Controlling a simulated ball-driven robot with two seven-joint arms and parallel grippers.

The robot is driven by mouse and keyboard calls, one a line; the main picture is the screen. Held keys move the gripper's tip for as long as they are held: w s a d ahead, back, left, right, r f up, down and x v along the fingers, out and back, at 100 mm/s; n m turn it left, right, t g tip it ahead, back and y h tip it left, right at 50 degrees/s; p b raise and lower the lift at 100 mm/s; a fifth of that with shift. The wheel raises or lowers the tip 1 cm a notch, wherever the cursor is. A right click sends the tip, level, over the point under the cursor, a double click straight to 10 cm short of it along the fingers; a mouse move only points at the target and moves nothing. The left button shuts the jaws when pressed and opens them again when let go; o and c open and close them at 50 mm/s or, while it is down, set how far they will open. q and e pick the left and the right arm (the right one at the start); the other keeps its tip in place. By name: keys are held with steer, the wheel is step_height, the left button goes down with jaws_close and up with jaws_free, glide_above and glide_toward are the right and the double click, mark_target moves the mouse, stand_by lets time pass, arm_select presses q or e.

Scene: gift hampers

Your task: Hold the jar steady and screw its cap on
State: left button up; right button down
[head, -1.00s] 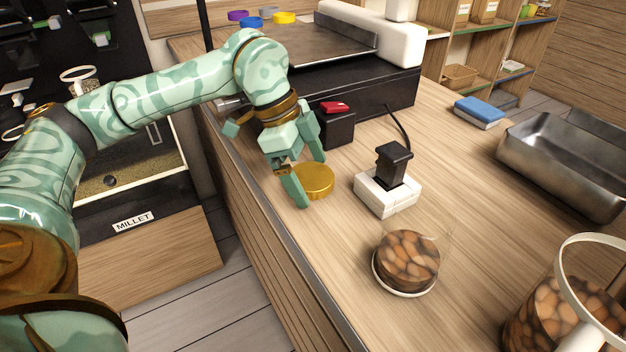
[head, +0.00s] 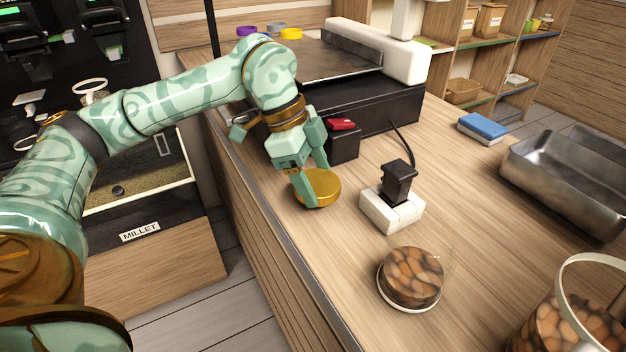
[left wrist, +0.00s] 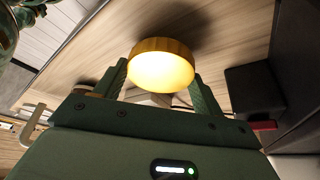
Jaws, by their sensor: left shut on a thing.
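The gold cap (head: 325,190) is a round, ridged disc at the left side of the counter. My left gripper (head: 312,187) is shut on it, and one finger crosses its near side in the head view. In the left wrist view the cap (left wrist: 162,62) sits between the two fingers (left wrist: 160,82). I cannot tell whether it touches the counter. The glass jar (head: 412,277), holding brown rounded pieces, stands upright and open on the counter, apart from the gripper. My right gripper is not in view.
A white block with a black device (head: 392,208) stands between cap and jar. A black box with a red top (head: 343,145) is just behind the cap. A larger filled container (head: 560,325) is at lower right, a metal tray (head: 560,180) at right.

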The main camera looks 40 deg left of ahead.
arm_select(q)
steer(key=s+a+r+p, duration=0.1)
steer(key=s+r+p, duration=0.2)
steer(key=s+r, duration=0.8)
steer(key=s, duration=0.3)
steer(key=shift+a, duration=0.3)
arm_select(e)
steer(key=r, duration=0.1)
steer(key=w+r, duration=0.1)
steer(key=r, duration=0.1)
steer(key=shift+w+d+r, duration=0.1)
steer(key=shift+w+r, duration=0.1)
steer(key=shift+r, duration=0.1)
